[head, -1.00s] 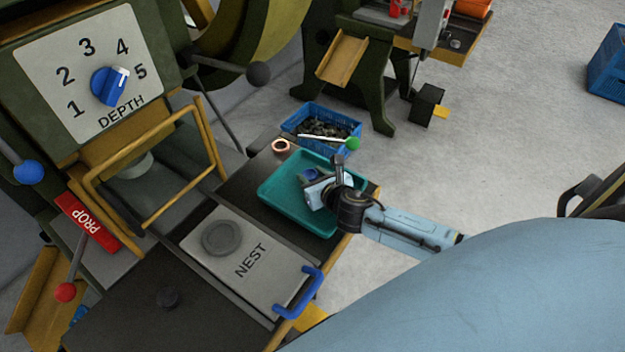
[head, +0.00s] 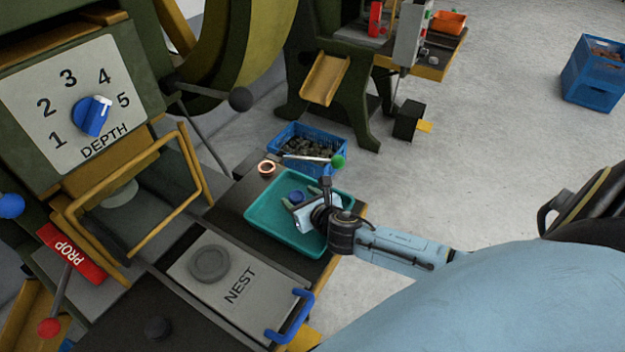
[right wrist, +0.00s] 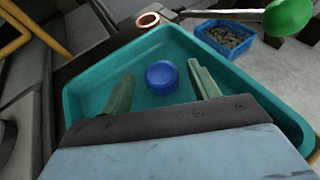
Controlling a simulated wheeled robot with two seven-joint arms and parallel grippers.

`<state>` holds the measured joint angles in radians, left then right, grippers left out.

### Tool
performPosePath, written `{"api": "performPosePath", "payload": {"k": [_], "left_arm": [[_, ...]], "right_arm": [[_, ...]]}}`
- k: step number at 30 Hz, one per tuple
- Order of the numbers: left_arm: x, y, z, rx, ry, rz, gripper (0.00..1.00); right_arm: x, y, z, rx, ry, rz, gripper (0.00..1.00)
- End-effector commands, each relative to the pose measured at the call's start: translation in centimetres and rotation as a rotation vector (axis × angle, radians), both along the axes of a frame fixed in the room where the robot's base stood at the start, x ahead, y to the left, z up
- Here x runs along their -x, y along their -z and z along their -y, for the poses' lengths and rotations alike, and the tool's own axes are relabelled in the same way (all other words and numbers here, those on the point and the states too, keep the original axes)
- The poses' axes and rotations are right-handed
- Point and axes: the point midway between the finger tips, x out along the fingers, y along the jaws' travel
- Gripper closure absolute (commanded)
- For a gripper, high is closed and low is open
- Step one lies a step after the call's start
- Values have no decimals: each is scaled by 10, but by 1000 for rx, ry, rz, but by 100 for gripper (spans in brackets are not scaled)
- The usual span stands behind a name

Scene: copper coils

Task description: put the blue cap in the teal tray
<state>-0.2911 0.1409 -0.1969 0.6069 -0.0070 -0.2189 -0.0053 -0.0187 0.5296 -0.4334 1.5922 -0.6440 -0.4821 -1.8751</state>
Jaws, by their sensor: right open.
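The blue cap (right wrist: 162,77) lies on the floor of the teal tray (right wrist: 76,88) in the right wrist view. It also shows in the head view (head: 297,197), inside the tray (head: 262,222). My right gripper (right wrist: 160,80) is open, its two fingers apart with the cap between and slightly beyond their tips, and nothing is gripped. In the head view my right gripper (head: 296,205) reaches over the tray from the right. My left gripper is not in view.
A copper ring (head: 267,169) lies just behind the tray. A green-knobbed lever (head: 338,161) passes over a blue crate (head: 322,143) of dark pieces. The NEST plate (head: 240,270) with its blue handle (head: 294,318) lies in front of the tray. A yellow guard frame (head: 135,205) stands left.

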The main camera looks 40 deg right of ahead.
Motion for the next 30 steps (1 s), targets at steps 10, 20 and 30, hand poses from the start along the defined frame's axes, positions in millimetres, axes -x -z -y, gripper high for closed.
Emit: {"api": "performPosePath", "payload": {"k": [10, 20, 30], "left_arm": [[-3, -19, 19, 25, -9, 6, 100], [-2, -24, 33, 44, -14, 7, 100], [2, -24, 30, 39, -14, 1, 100]], "right_arm": [[68, -29, -5, 1, -3, -3, 40], [101, -43, -8, 0, 0, 1, 40], [103, -43, -8, 0, 0, 1, 40]]}}
